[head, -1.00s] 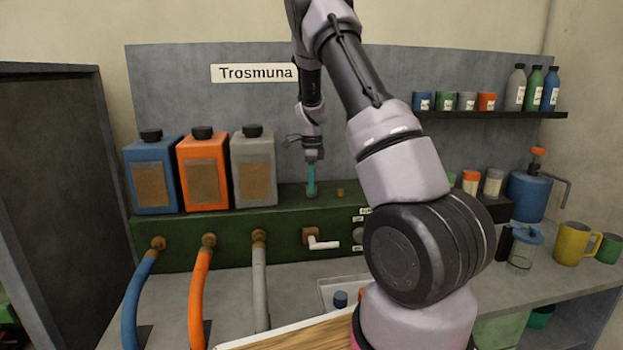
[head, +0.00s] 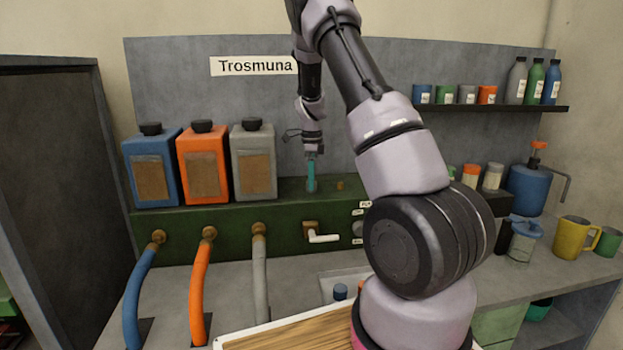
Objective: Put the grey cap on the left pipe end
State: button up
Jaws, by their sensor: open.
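My gripper (head: 311,188) points straight down at the top of the green housing (head: 285,228), behind its front edge. Its teal fingers are open, though small and seen nearly edge-on. Their tips are low, at about the height of a short brass pipe end (head: 340,185) that stands bare just to their right. The left pipe end is not clearly visible; the fingers cover that spot. A grey cap cannot be made out for certain; anything at the fingertips is too small and hidden to tell. A blue cap (head: 340,291) and part of an orange cap (head: 361,287) are in the tray (head: 328,276).
Blue (head: 152,170), orange (head: 203,165) and grey (head: 253,163) canisters stand on the housing left of my gripper. A white-handled valve (head: 322,238) juts from its front. Hoses hang at left. My arm hides much of the right middle.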

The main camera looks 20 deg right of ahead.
jog(key=shift+r, duration=0.1)
notch_tip(320, 180, up, 11)
jog(key=shift+f, duration=0.2)
dwell(0.9)
